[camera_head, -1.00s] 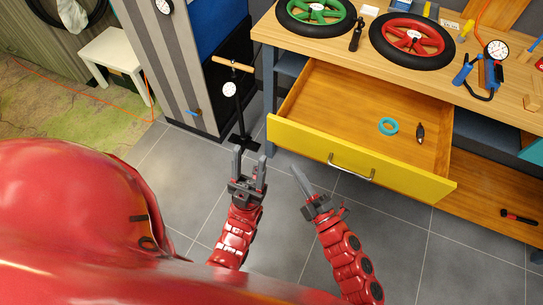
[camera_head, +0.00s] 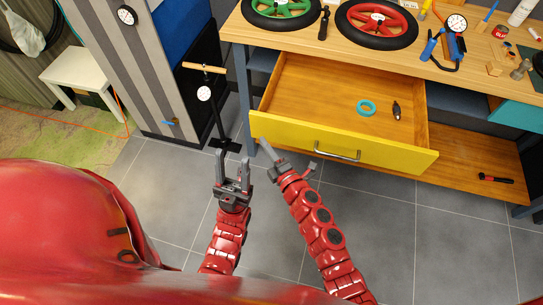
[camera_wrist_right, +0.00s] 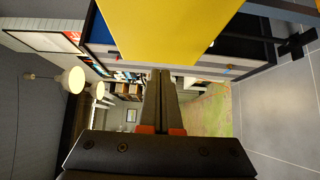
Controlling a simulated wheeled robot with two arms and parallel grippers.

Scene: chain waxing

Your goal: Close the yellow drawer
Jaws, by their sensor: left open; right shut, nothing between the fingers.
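The yellow drawer (camera_head: 300,142) is pulled out from under the workbench. Its wooden inside shows a teal ring (camera_head: 366,107) and a small dark object (camera_head: 396,110). A silver handle (camera_head: 338,153) is on its front. My right gripper (camera_head: 266,146) is shut and empty, its tip close to the left part of the drawer front; I cannot tell whether they touch. In the right wrist view the shut fingers (camera_wrist_right: 161,75) point just below the yellow drawer front (camera_wrist_right: 170,30). My left gripper (camera_head: 234,158) is open and empty, left of the right one, over the floor.
The workbench top (camera_head: 300,38) holds a green wheel (camera_head: 281,8), a red wheel (camera_head: 376,20) and several tools. A floor pump (camera_head: 206,92) stands left of the drawer. The grey floor ahead of the drawer is clear.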

